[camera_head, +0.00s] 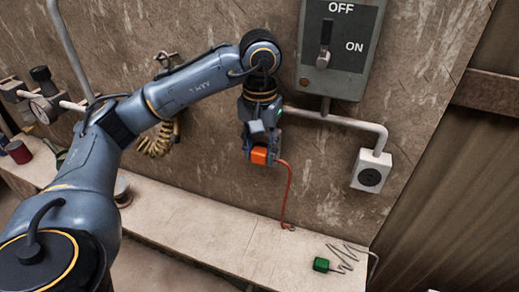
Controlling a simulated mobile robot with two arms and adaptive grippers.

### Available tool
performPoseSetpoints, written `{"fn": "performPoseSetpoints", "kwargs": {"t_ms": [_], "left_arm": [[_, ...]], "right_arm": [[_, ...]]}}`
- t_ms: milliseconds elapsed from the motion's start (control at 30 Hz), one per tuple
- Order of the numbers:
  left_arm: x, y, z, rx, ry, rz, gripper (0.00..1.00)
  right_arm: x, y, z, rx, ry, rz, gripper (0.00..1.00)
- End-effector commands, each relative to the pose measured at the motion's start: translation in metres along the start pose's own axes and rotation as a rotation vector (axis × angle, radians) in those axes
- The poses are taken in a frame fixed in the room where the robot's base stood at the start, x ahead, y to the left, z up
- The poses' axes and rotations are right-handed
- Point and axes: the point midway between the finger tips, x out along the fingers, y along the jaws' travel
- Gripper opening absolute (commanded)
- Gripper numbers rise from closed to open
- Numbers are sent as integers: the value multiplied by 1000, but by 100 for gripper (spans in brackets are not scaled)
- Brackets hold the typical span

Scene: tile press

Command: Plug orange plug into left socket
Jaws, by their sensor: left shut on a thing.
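My left gripper (262,146) hangs down in front of the wall, shut on the orange plug (259,156). The plug is held above the ledge, and its red cord (289,190) runs down to the ledge. The left socket does not show; a pipe runs leftward behind my gripper, which hides what is there. I cannot tell how far the plug is from the wall. My right gripper is not in view.
A white socket (369,172) is on the wall at right. A green plug (321,265) with a coiled cord lies on the pale ledge (215,228). Pipes and a valve are at left.

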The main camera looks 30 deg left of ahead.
Motion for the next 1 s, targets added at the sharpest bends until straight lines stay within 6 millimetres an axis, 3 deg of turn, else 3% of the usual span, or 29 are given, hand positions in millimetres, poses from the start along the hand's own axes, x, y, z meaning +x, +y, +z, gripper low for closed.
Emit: {"fn": "performPoseSetpoints", "kwargs": {"t_ms": [1000], "left_arm": [[0, 0, 8, 0, 1, 0, 5]], "right_arm": [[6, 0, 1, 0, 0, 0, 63]]}}
